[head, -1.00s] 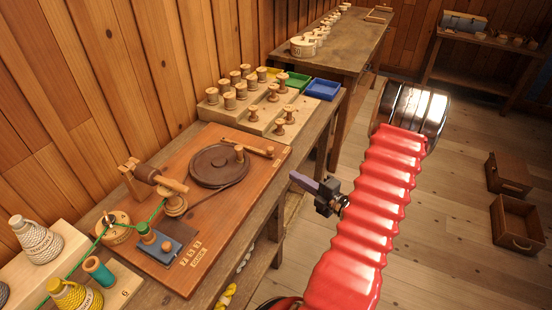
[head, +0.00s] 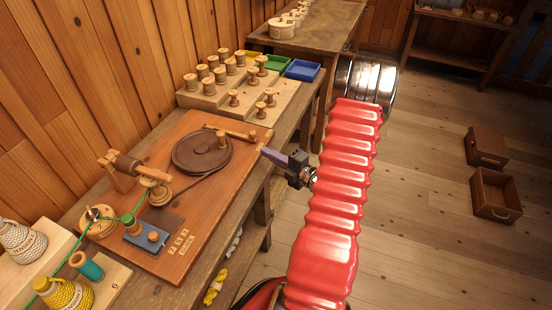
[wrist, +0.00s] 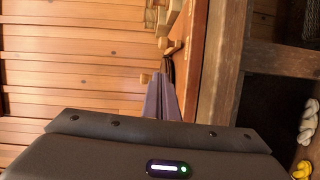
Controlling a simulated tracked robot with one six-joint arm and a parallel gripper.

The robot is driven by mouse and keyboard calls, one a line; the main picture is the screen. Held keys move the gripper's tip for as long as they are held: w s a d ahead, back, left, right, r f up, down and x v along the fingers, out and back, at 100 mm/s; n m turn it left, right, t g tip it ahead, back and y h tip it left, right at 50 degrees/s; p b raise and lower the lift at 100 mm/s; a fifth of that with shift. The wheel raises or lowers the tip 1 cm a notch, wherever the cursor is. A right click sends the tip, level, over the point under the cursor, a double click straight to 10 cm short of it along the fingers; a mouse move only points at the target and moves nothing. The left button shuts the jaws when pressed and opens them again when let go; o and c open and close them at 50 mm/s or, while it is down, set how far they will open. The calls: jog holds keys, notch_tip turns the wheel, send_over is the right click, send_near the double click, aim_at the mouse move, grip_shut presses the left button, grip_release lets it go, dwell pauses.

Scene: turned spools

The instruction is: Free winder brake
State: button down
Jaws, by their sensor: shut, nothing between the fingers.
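The winder stands on a reddish wooden board (head: 188,220) on the bench. It has a dark round wheel (head: 190,158) with an upright knob (head: 221,138), a brown roller (head: 127,165) and a wooden spool (head: 159,192). A wooden lever (head: 232,131) lies at the board's far edge beside the wheel; I cannot tell for sure that it is the brake. My gripper (head: 266,152) is shut and empty, its purple fingers pointing left at the board's right edge, near the lever's end. In the wrist view the fingers (wrist: 161,97) are together, with the board's edge (wrist: 192,60) ahead.
A stepped rack of spools (head: 230,85) stands behind the board, with green (head: 278,65) and blue (head: 303,69) trays beyond. A green thread runs past a blue block (head: 147,236) at the front left. Yarn cones stand at the left.

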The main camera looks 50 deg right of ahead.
jog(key=w, duration=0.5)
jog(key=shift+a+f, duration=0.1)
jog(key=shift+f, duration=0.05)
jog(key=shift+w+d, duration=0.7)
jog(key=shift+d, duration=0.2)
jog(key=shift+w+d+f, duration=0.1)
jog(key=shift+w+d, duration=0.4)
jog(key=shift+w, duration=0.05)
